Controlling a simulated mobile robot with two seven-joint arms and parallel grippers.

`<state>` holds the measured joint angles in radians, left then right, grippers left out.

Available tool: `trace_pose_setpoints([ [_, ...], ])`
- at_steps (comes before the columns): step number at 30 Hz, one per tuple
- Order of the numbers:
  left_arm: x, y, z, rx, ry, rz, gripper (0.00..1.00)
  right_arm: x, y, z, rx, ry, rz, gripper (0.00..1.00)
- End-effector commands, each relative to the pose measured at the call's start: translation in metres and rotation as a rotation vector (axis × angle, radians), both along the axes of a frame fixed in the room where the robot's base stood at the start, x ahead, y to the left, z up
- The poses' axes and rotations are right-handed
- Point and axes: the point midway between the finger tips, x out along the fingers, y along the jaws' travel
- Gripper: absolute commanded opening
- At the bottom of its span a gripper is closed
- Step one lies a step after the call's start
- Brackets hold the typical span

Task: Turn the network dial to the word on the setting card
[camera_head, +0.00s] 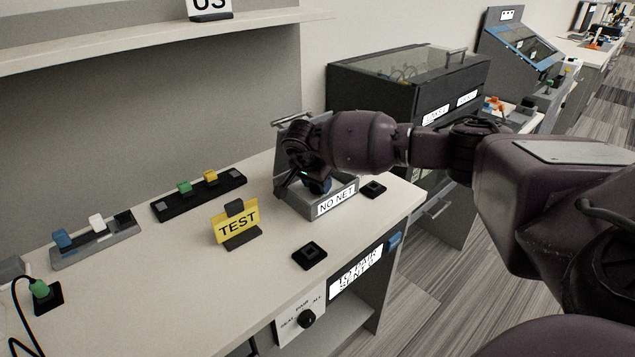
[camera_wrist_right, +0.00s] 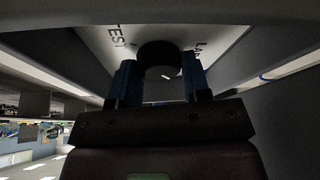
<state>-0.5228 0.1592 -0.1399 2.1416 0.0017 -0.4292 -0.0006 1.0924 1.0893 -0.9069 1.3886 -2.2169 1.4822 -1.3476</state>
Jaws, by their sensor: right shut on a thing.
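A yellow setting card (camera_head: 236,222) on the bench reads TEST. The network dial is a black knob (camera_wrist_right: 158,58) with a short white mark, on a pale panel (camera_wrist_right: 98,40) lettered TEST at left and a partly cut-off word starting LA at right. My right gripper (camera_head: 316,186) reaches into the grey unit (camera_head: 325,207) labelled NO NET. In the wrist view its blue fingertips (camera_wrist_right: 160,84) stand on both sides of the knob, shut on it. In the head view the gripper hides the dial. My left gripper is not in view.
A selector knob (camera_head: 306,319) sits on the bench front. Black pads (camera_head: 309,254) flank the grey unit. Strips with coloured plugs (camera_head: 199,195) lie to the left. A dark glass-topped cabinet (camera_head: 372,92) stands behind my right arm. The bench's front middle is mostly clear.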

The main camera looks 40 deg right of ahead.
Motion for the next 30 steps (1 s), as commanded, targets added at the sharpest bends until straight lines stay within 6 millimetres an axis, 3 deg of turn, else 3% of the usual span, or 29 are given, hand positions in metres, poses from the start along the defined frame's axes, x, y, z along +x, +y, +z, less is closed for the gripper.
trace_pose_setpoints([
  [15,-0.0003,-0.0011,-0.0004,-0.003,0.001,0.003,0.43,-0.0001,0.0008,-0.0007,0.002,0.001,-0.017,0.2],
  [16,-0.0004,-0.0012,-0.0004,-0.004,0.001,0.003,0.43,-0.0001,0.0008,-0.0007,0.002,0.001,-0.017,0.48],
  [20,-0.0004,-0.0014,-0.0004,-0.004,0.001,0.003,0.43,-0.0001,0.0006,-0.0006,0.002,0.001,-0.017,0.67],
  [30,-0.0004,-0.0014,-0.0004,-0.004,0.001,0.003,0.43,0.0,0.0003,-0.0002,0.001,0.0,-0.016,0.67],
])
